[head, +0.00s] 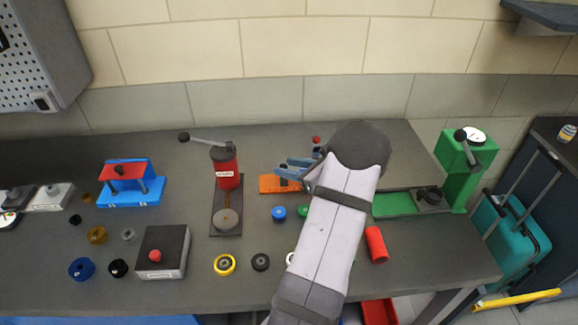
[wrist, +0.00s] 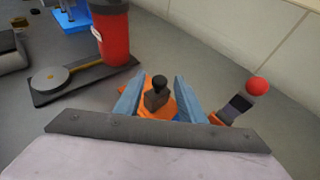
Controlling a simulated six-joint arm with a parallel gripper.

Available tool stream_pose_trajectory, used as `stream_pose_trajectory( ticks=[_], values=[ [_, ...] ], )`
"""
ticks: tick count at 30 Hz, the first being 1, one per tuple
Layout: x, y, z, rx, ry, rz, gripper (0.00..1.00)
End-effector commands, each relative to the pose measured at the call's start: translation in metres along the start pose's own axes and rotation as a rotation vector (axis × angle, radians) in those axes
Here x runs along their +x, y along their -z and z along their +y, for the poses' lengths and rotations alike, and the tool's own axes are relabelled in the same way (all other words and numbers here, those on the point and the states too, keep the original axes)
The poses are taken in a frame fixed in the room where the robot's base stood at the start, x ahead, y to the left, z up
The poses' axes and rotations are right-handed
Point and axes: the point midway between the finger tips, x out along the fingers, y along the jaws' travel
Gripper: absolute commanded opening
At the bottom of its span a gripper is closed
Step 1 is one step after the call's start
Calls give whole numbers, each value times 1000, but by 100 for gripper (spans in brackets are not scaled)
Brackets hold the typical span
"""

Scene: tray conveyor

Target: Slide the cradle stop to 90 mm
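An orange fixture (head: 275,184) sits near the middle of the bench, partly hidden by my arm. In the wrist view the orange fixture (wrist: 160,109) carries an upright black knob (wrist: 155,96), which looks like the cradle stop. A lever with a red ball (wrist: 257,86) stands to its right; the ball also shows in the head view (head: 316,140). My gripper (head: 288,168) has blue fingers, and in the wrist view it (wrist: 158,90) is open with one finger on each side of the knob. Gaps show between knob and fingers. No scale reading is legible.
A red press (head: 225,168) stands left of my gripper. A green press (head: 466,155) with a long base is at right. A red cylinder (head: 376,244) and several small rings lie in front. A blue fixture (head: 130,185) and a red-button box (head: 163,252) are farther left.

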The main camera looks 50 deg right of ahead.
Motion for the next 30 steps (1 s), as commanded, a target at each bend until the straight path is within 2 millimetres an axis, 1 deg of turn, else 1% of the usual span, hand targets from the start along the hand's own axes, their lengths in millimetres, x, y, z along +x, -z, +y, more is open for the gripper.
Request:
stream_pose_trajectory(
  ticks=[5,6,8,9,10,11,16,21,24,30],
  values=[
    [0,0,0,0,0,0,36],
    [0,0,0,0,0,0,34],
    [0,0,0,0,0,0,20],
    [0,0,0,0,0,0,10],
    [0,0,0,0,0,0,3],
    [0,0,0,0,0,0,0],
    [-2,1,-3,0,1,-1,0],
    [-20,8,-24,-1,5,-3,0],
    [-28,11,-31,-1,3,-3,0],
    [-30,11,-33,-1,4,0,0]
  ],
)
